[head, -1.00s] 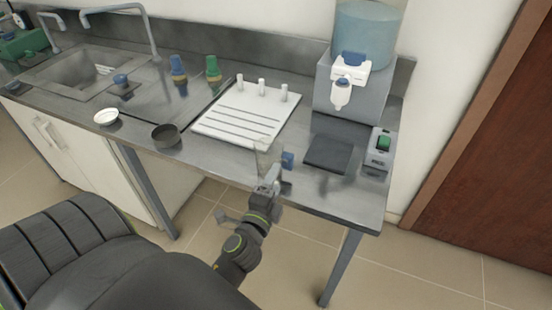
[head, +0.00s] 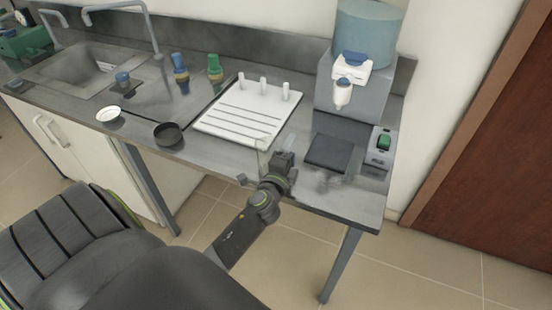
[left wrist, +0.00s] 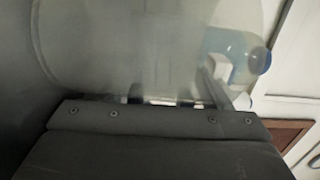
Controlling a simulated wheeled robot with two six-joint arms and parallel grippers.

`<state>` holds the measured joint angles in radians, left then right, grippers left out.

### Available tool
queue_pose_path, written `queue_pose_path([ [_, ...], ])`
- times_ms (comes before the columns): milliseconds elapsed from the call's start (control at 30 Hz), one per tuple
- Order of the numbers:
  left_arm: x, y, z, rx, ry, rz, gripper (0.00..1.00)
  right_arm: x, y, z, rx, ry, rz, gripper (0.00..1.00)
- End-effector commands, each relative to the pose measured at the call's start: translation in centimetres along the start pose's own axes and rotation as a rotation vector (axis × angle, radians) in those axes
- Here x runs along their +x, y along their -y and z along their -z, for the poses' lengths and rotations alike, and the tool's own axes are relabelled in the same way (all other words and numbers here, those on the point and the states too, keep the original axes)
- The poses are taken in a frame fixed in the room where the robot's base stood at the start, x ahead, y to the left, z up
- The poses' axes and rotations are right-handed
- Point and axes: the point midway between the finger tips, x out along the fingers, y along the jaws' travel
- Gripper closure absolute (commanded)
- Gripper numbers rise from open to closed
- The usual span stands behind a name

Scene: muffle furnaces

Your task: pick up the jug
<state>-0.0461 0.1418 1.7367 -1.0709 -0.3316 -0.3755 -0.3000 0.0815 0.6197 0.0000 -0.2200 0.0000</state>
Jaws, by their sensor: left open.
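A clear, see-through jug (left wrist: 150,50) fills much of the left wrist view, very close in front of the gripper. In the head view it shows only as a faint pale outline (head: 263,145) at the front edge of the bench, just left of my left gripper (head: 286,158). My left gripper is open, at the bench edge beside the jug. I cannot tell whether the jug is between the fingers; the fingertips are hard to make out. My right gripper is not in view.
A white rack board (head: 235,130) with pegs lies behind the jug. A water dispenser (head: 350,90), a dark square plate (head: 328,153) and a grey box with a green switch (head: 379,149) stand right. A dark dish (head: 168,134) and white dish (head: 110,114) lie left.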

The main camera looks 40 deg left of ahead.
Motion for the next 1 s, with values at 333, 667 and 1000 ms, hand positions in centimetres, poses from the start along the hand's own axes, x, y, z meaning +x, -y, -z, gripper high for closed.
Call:
queue_pose_path([
  [333,0.0,0.0,0.0,0.000,0.000,-0.001,0.47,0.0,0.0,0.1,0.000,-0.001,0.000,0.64],
  [667,0.0,-0.1,0.0,0.000,0.001,-0.001,0.76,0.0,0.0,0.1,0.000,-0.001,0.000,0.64],
  [1000,0.0,2.8,0.0,-0.001,0.001,0.002,0.76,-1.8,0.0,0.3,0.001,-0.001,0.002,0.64],
])
